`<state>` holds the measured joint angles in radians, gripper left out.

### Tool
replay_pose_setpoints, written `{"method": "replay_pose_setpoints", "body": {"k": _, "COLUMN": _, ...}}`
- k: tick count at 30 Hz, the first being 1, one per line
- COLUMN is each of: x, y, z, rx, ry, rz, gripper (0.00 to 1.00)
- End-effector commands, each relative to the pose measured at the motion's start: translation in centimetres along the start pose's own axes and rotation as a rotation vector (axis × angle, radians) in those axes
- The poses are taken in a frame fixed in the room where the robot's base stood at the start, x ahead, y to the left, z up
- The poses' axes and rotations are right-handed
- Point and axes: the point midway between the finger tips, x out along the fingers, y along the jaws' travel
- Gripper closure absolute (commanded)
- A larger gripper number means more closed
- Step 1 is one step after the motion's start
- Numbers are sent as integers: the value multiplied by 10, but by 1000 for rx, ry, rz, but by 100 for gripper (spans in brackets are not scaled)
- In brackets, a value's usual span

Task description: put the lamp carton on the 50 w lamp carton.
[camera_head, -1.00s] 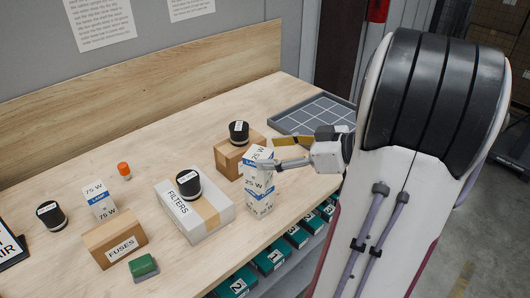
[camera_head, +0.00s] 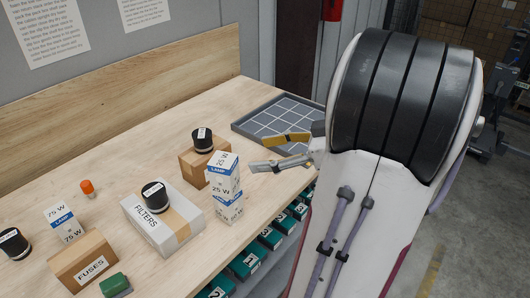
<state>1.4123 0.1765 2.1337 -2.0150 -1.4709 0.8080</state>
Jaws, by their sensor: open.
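A white and blue lamp carton (camera_head: 223,178) marked 25 W sits upright on top of another white carton (camera_head: 229,209). The lower carton stands on the bench, and its label is too small to read surely. The upper one looks slightly turned relative to it. My gripper (camera_head: 257,154) is open and empty just right of the upper carton, with its fingertips apart from it. Another lamp carton (camera_head: 66,224), marked 75 W, stands at the left of the bench.
A filters box (camera_head: 185,232) with a black-topped lidded jar (camera_head: 154,194) on it stands left of the stack. A brown box (camera_head: 190,168) with another jar (camera_head: 202,140) stands behind. A grey gridded tray (camera_head: 283,115) lies behind my gripper. The fuses box (camera_head: 85,262) is front left.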

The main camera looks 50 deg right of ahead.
Motion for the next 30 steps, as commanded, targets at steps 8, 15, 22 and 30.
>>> {"method": "replay_pose_setpoints", "body": {"k": 8, "x": 0, "y": 0, "z": 0, "rx": 0, "ry": 0, "rz": 0, "gripper": 44}}
{"method": "replay_pose_setpoints", "body": {"k": 15, "x": 0, "y": 0, "z": 0, "rx": 0, "ry": 0, "rz": 0, "gripper": 44}}
{"method": "replay_pose_setpoints", "body": {"k": 22, "x": 8, "y": 7, "z": -8, "rx": -30, "ry": -5, "rz": 34, "gripper": 44}}
{"method": "replay_pose_setpoints", "body": {"k": 30, "x": 40, "y": 35, "z": -44, "rx": -152, "ry": -24, "rz": 199, "gripper": 44}}
